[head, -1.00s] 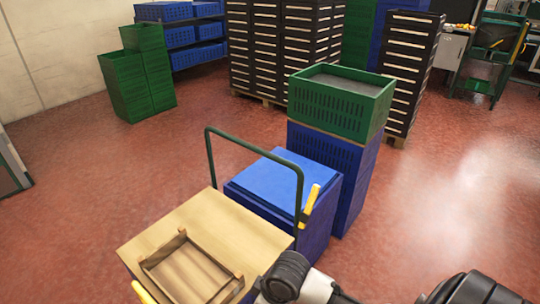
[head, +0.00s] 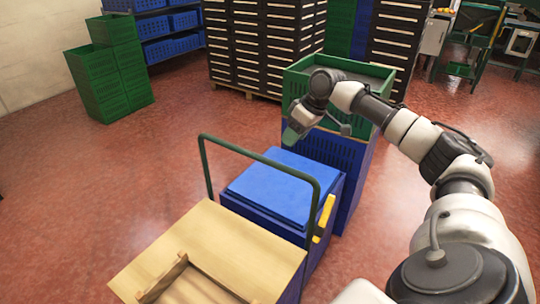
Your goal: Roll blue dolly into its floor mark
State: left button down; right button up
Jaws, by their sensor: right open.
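The blue dolly shows as a blue-topped stack (head: 275,185) with a green tubular push handle (head: 262,158) on its near side. A yellow piece (head: 325,216) sits by the handle's right post. The dolly's wheels are hidden. My right gripper (head: 294,130) is open and empty, pointing down above the far side of the blue top, apart from the handle. Its fingertips are small and hard to make out. My left gripper is not in view. No floor mark can be made out.
A wooden-topped block (head: 225,235) with a wooden frame (head: 165,278) stands close in front of the handle. A green crate (head: 294,85) on a blue one stands right behind the dolly. Green crates (head: 105,85) stand back left. Red floor (head: 110,180) is clear to the left.

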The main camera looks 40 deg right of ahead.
aim_at(278, 163)
jog(key=f, duration=0.1)
jog(key=a+f, duration=0.1)
jog(key=f, duration=0.2)
jog(key=shift+w+a, duration=0.15)
jog(key=shift+a, duration=0.15)
jog(key=x, duration=0.3)
jog(key=shift+w+f+p, duration=0.1)
jog(key=shift+w+p, duration=0.15)
jog(key=shift+p, duration=0.1)
jog(key=shift+x, duration=1.15)
jog(key=shift+c, duration=0.7)
jog(key=c, duration=0.4)
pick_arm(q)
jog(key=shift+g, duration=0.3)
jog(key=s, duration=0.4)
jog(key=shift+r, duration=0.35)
pick_arm(e)
grip_shut()
